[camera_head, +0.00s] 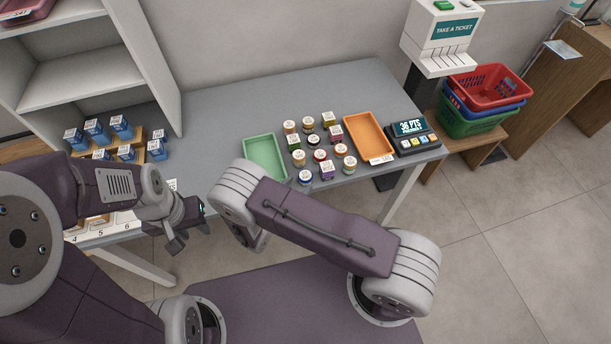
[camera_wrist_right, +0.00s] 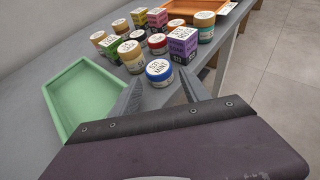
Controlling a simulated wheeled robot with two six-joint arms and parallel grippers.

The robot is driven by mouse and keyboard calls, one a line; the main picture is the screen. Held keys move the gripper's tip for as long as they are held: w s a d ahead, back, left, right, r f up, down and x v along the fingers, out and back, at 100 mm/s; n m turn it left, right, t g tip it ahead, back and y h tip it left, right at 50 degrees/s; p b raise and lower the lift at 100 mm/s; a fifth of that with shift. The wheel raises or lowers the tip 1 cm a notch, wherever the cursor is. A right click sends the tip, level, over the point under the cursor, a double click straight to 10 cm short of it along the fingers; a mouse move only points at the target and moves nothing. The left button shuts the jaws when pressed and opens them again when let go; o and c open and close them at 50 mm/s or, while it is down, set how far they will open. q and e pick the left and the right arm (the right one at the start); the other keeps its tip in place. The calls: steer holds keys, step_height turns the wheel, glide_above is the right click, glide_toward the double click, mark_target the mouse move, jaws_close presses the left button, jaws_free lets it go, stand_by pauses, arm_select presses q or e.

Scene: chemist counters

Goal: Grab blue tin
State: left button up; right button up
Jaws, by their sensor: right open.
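The blue tin (camera_head: 305,177) is a small round tin with a white lid label, at the near edge of the tin group on the grey counter. In the right wrist view the blue tin (camera_wrist_right: 159,72) stands upright just beyond my right gripper (camera_wrist_right: 158,90). That gripper is open and empty, its two fingers spread to the left and right of the tin's near side. In the head view my right gripper is hidden behind my arm. My left gripper (camera_head: 188,226) is at the left, away from the tins; its jaw opening is unclear.
Several other tins and small boxes stand close behind the blue tin, with a purple box (camera_wrist_right: 183,45) beside it. A green tray (camera_head: 265,157) lies left of them and an orange tray (camera_head: 368,135) right. A points display (camera_head: 411,132) stands at the counter's right end.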

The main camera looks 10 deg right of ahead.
mark_target(302, 181)
steer(key=p+x, duration=0.1)
steer(key=x, duration=0.4)
steer(key=shift+a+f, duration=0.1)
steer(key=shift+f, duration=0.05)
steer(key=c, duration=1.1)
